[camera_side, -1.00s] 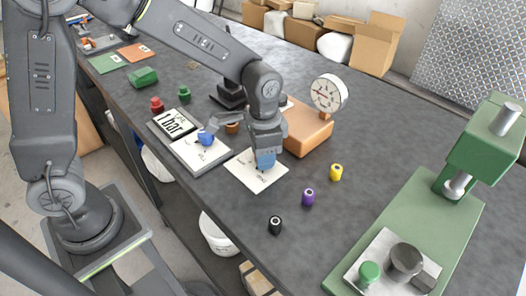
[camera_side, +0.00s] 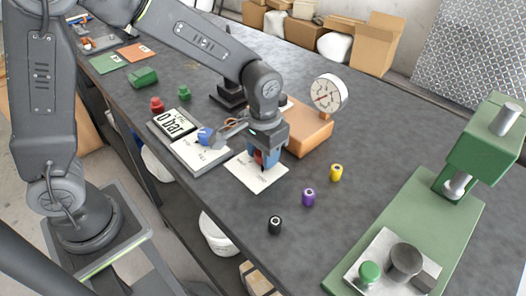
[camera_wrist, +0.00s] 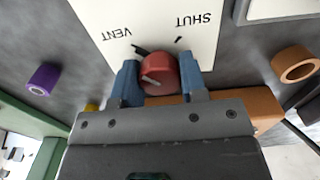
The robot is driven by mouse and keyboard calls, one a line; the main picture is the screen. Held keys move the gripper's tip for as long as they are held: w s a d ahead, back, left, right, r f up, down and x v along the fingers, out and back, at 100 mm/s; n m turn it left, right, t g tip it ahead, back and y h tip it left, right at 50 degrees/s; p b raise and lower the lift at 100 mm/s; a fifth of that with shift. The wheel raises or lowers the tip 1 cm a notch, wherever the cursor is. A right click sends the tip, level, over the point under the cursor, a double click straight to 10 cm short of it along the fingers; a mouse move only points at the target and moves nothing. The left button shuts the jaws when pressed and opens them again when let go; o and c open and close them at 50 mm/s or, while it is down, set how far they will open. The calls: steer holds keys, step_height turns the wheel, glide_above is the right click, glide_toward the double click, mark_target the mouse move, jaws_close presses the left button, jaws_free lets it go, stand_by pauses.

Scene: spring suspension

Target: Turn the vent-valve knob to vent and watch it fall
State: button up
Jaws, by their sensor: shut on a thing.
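The red vent-valve knob (camera_wrist: 158,73) stands on a white card (camera_wrist: 200,60) marked VENT and SHUT. My gripper (camera_wrist: 160,82) is shut on the knob, one blue finger on each side. A dark pointer mark shows by the knob on the VENT side. In the side view my gripper (camera_side: 264,158) is low over the card (camera_side: 250,180), with a bit of red between its fingers. The display (camera_side: 173,123) reads 0 bar. The round gauge (camera_side: 329,94) stands on the orange block (camera_side: 312,136); its needle is too small to read exactly.
A blue knob (camera_side: 206,137) sits on another white card at left. Purple (camera_side: 308,197), yellow (camera_side: 336,172) and black (camera_side: 275,225) small cylinders stand right of my gripper. A green press (camera_side: 420,220) is at the right. The bench in front of the cylinders is clear.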

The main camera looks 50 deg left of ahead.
steer(key=o, duration=0.9)
step_height(320, 180, up, 14)
steer(key=shift+f, duration=0.1)
stand_by(0.3)
steer(key=shift+s+a+t, duration=0.95)
steer(key=shift+s+a, duration=0.6)
steer(key=shift+s, duration=1)
steer(key=shift+s+a+t, duration=0.9)
steer(key=shift+s+a, duration=0.6)
steer(key=shift+s, duration=1.1)
steer(key=shift+s+a+t, duration=0.95)
steer(key=shift+s+a, duration=0.6)
steer(key=shift+s, duration=1)
